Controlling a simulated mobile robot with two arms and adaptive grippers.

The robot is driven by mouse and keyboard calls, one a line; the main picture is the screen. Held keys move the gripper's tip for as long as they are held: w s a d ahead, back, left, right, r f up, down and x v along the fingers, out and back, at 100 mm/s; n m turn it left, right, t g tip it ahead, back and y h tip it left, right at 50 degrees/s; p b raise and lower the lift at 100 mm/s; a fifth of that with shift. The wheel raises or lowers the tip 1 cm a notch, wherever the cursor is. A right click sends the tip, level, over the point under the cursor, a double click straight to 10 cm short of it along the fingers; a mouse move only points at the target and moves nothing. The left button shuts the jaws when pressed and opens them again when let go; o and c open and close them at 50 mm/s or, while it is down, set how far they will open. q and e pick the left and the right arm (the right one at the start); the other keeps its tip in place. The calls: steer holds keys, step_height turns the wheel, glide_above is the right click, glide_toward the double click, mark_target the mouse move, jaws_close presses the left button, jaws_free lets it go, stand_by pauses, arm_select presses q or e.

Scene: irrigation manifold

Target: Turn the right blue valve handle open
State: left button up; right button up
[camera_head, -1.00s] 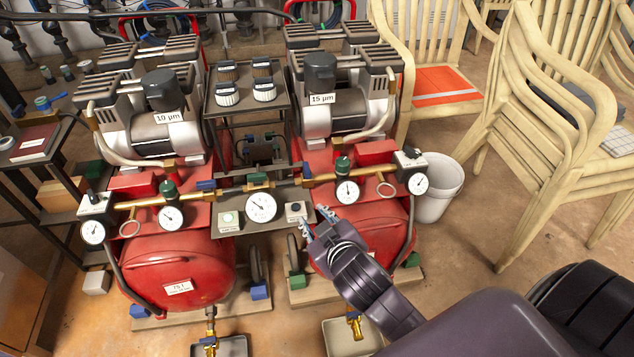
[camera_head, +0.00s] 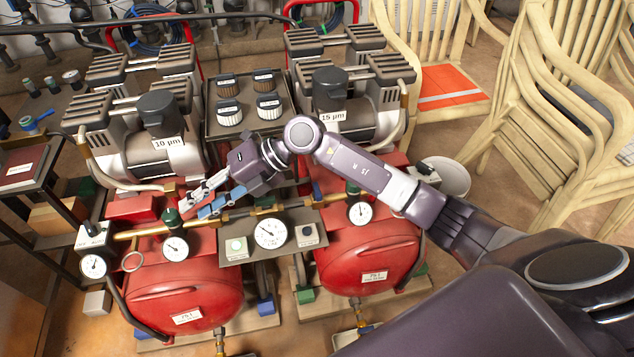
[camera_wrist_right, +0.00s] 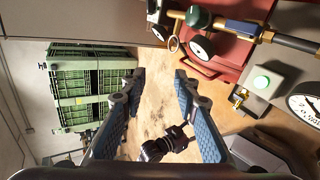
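The brass pipe (camera_head: 285,204) crosses in front of the red tanks. The right blue valve handle (camera_head: 317,190) shows just below my right arm and stands across the pipe; its upper end is close to the arm. My right gripper (camera_head: 197,204) is left of it, over the left part of the pipe, with fingers apart and pointing left. In the right wrist view, the gripper (camera_wrist_right: 160,82) is open and empty, with floor between its blue-padded fingers. The left blue handle (camera_wrist_right: 243,28) shows there, lying along the pipe, apart from the fingers.
Green-knobbed gauges (camera_head: 175,247) and a central gauge (camera_head: 270,234) line the pipe. A button box (camera_head: 236,246) sits beside the central gauge. Compressors stand behind. A white bucket (camera_head: 447,178) and stacked chairs (camera_head: 560,120) are at right. My right arm crosses above the pipe.

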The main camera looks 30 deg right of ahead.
steer(key=w+d+f+g+h, duration=0.15)
steer(key=d+f+h, duration=0.3)
steer(key=d, duration=0.65)
steer(key=r+m+h, duration=0.1)
steer(key=m+h, duration=0.1)
steer(key=h, duration=0.5)
glide_above(317, 189)
steer(key=shift+g+p, duration=0.45)
steer(key=shift+s+f, duration=0.1)
steer(key=shift+f, duration=0.2)
arm_select(q)
steer(key=shift+f+b, duration=0.3)
steer(key=shift+b, duration=0.15)
arm_select(e)
step_height(317, 189, down, 7)
steer(key=shift+r, duration=0.1)
steer(key=shift+c, duration=0.6)
jaws_close()
